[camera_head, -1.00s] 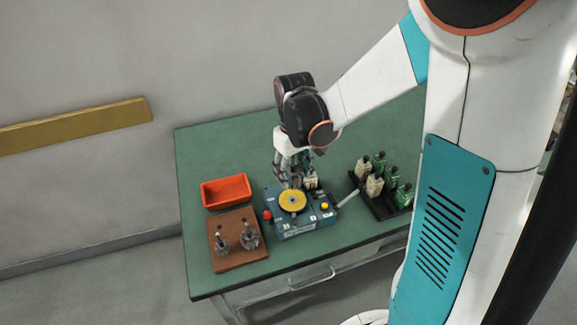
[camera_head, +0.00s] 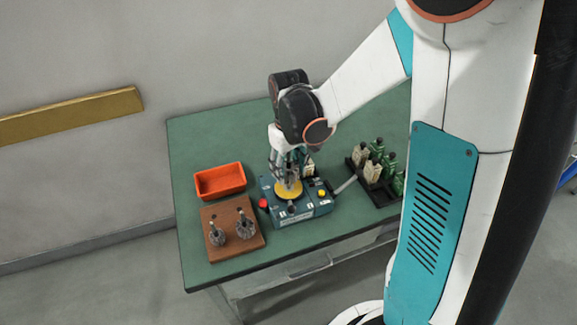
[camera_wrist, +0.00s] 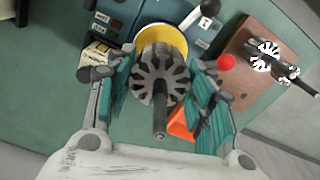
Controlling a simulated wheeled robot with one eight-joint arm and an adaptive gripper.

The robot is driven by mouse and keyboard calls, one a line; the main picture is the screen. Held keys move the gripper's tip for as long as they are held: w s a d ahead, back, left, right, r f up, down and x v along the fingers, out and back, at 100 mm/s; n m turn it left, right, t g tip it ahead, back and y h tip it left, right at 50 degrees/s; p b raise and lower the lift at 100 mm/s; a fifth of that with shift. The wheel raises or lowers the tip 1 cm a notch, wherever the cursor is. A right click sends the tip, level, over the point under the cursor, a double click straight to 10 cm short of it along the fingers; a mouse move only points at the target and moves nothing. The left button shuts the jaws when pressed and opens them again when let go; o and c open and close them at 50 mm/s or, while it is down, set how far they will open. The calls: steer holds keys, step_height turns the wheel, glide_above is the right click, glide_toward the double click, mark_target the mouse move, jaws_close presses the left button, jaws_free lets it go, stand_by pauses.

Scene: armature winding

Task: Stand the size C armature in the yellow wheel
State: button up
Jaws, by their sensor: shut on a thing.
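My gripper (camera_head: 287,170) is shut on a grey slotted armature (camera_wrist: 160,82) with a shaft pointing toward the wrist camera. The gripper is over the yellow wheel (camera_head: 288,195) on the blue machine (camera_head: 300,210). In the wrist view the yellow wheel (camera_wrist: 162,36) shows behind the armature, partly hidden by it. I cannot tell whether the armature's lower end touches the wheel. The armature's size mark is not readable.
Two more armatures stand on a brown wooden block (camera_head: 251,211) at the left. An orange bin (camera_head: 220,182) is behind it. A black rack (camera_head: 382,196) with green and cream bottles stands at the right. The machine has a red button (camera_head: 263,203) and a yellow button (camera_head: 322,193).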

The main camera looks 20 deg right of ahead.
steer(key=shift+f+b, duration=1.2)
steer(key=shift+f, duration=0.25)
stand_by(0.5)
steer(key=o, duration=1.5)
steer(key=shift+c, duration=0.2)
steer(key=shift+r, duration=0.1)
steer(key=shift+r+p, duration=1.65)
steer(key=shift+r, duration=0.55)
